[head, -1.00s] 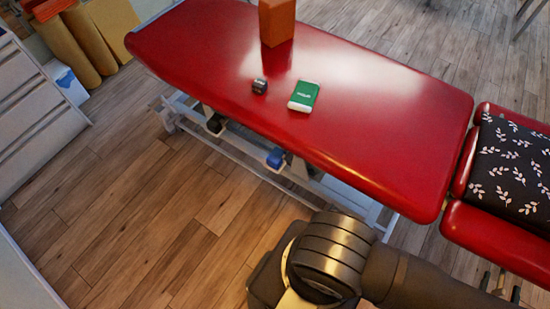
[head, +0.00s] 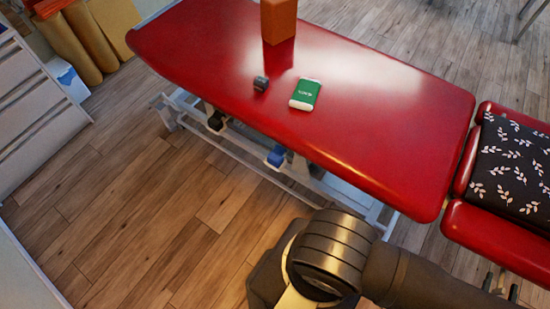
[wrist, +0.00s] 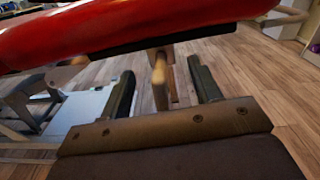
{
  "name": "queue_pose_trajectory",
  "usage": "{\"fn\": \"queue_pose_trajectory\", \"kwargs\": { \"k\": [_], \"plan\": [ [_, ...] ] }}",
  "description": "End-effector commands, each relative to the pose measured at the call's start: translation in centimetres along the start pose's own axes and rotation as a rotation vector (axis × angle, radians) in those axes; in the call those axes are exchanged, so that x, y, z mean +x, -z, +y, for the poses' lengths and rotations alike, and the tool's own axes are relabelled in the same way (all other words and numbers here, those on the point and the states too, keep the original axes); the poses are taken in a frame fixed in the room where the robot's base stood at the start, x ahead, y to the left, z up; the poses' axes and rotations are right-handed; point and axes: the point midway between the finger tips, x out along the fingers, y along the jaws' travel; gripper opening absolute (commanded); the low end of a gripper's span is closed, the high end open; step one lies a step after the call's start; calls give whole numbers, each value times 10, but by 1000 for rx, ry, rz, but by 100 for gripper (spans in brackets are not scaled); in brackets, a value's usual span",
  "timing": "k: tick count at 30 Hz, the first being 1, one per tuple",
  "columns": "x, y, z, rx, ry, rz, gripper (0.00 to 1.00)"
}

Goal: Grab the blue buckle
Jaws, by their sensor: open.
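A blue piece (head: 275,156) sits under the near edge of the red treatment table, by its frame; it is small, and I cannot tell for sure whether it is the buckle. A small dark blue-grey item (head: 261,84) lies on the table top, left of a green and white pack (head: 305,94); its exact shape is too small to tell. My gripper (wrist: 160,68) is open in the wrist view, low beside the red table edge. A beige post shows between its fingers, apparently beyond them. No buckle shows clearly in the wrist view. The head view does not show my fingers.
The red table (head: 390,130) fills the middle, its near edge above my gripper. An orange block (head: 278,22) stands on its far side. A black leaf-patterned cushion (head: 515,165) lies at right. Wooden floor (head: 150,230) is clear at lower left.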

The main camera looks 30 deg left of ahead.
Motion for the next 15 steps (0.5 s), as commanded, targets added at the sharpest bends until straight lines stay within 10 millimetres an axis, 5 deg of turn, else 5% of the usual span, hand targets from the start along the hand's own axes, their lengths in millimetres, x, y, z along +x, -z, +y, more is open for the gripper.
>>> {"fn": "queue_pose_trajectory", "kwargs": {
  "k": [10,15],
  "plan": [
    [0,-2,0,-1,0,0,47],
    [0,-31,-6,-3,0,-1,47]
  ]
}}
